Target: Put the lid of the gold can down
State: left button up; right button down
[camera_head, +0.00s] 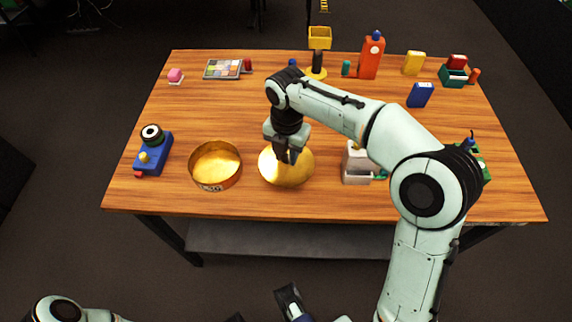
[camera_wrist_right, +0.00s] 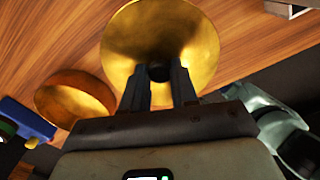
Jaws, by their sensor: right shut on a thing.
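The gold can (camera_head: 226,180) stands open on the wooden table near its front left part. It also shows in the right wrist view (camera_wrist_right: 72,98). The round gold lid (camera_head: 296,174) is just right of the can, apart from it. My right gripper (camera_head: 287,158) is over the lid and shut on its dark knob (camera_wrist_right: 159,72). In the right wrist view the lid (camera_wrist_right: 195,50) lies just beyond the two fingers. I cannot tell whether the lid touches the table.
A white device (camera_head: 354,165) stands right of the lid. A palette (camera_head: 223,69), an orange bottle (camera_head: 371,57) and several small items line the back. The table's middle left is clear.

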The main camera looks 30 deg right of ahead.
aim_at(287, 164)
pick_arm(q)
jog(key=shift+w+a+f+t+b, duration=0.2)
jog(key=shift+w+f+b, duration=0.1)
jog(key=shift+w+f, duration=0.15)
jog(key=shift+w+a+f+t+b, duration=0.2)
jog(key=shift+w+f+b, duration=0.1)
jog(key=shift+w, duration=0.2)
pick_arm(e)
jog(key=shift+f, duration=2.25)
jog(key=shift+f, duration=0.15)
jog(key=c, duration=0.9)
grip_release()
jog(key=shift+o, duration=0.2)
notch_tip(287, 164, up, 6)
jog(key=shift+f+p, duration=0.15)
jog(key=shift+p, duration=0.75)
pick_arm(q)
jog(key=shift+g, duration=0.6)
jog(key=s+r+p, duration=0.1)
jog(key=s+d+r+p, duration=0.1)
jog(key=s+r, duration=0.1)
jog(key=shift+r, duration=0.3)
pick_arm(e)
notch_tip(287, 164, up, 7)
jog(key=shift+f, duration=0.2)
